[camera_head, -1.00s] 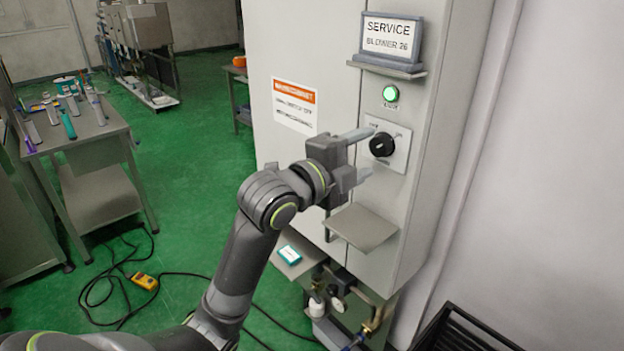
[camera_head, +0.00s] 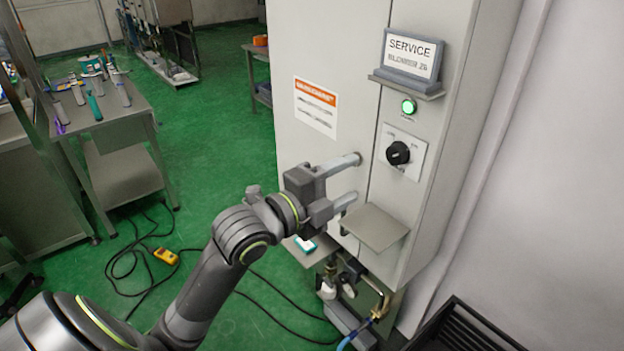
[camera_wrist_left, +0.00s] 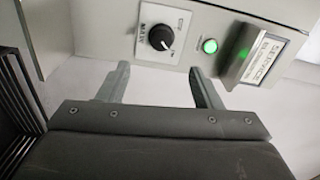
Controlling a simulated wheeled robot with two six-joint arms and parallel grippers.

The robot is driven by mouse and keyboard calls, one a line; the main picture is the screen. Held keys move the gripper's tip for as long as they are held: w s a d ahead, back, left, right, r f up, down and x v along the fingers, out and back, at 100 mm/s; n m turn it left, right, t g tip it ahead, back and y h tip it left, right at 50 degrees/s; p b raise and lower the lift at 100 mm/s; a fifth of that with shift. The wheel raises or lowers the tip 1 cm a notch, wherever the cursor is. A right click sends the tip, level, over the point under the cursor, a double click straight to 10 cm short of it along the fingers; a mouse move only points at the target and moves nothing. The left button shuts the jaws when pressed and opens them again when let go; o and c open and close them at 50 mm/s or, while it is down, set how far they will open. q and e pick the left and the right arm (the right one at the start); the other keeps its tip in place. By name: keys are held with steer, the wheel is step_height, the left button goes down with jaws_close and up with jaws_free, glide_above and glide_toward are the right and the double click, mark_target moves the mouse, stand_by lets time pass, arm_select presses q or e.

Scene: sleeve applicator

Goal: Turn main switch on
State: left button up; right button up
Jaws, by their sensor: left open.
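The main switch is a black rotary knob (camera_head: 398,153) on a pale square plate on the front of the grey cabinet (camera_head: 345,60). In the left wrist view the knob (camera_wrist_left: 161,37) shows with a white pointer mark, ahead of the fingers. My left gripper (camera_head: 352,180) is open and empty, to the left of the knob and a little lower, apart from it. In the left wrist view its two fingers (camera_wrist_left: 160,88) stand wide apart with nothing between them. My right gripper is not in view.
A green lamp (camera_head: 408,106) is lit above the knob, under a shelf with a SERVICE sign (camera_head: 411,54). A small metal shelf (camera_head: 373,228) juts out below the knob. A black rack (camera_head: 462,330) stands at the lower right. Cables lie on the green floor.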

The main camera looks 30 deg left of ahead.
arm_select(q)
steer(key=p+v, duration=0.5)
steer(key=v, duration=0.1)
steer(key=shift+s, duration=0.35)
steer(key=shift+a, duration=0.1)
